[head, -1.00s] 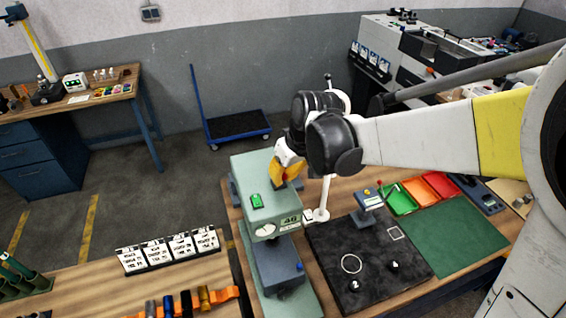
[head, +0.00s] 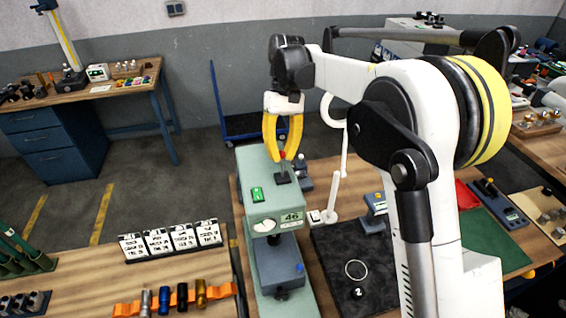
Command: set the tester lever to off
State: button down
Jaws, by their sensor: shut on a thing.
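The tester (head: 256,193) is a pale green machine with a dial, a plate reading 46 and a green button (head: 257,194) on top. Its lever (head: 284,167) is a thin upright stick with a red tip, rising from a dark base on the tester's top. My gripper (head: 283,152) points down over the tester from above. Its yellow fingers are shut on the lever near the red tip, which shows between them. The finger ends partly hide the lever's upper part.
A small blue-grey box (head: 304,182) sits just right of the lever. A black mat (head: 335,260) lies to the right, label cards (head: 170,240) to the left. My arm hides part of the bench.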

jog(key=shift+w+g+b, duration=0.2)
jog(key=shift+g+b, duration=0.1)
dwell(0.4)
jog(key=c, duration=1.3)
grip_release()
jog(key=v, duration=0.7)
jog(key=shift+r, duration=0.2)
jog(key=shift+w, duration=0.1)
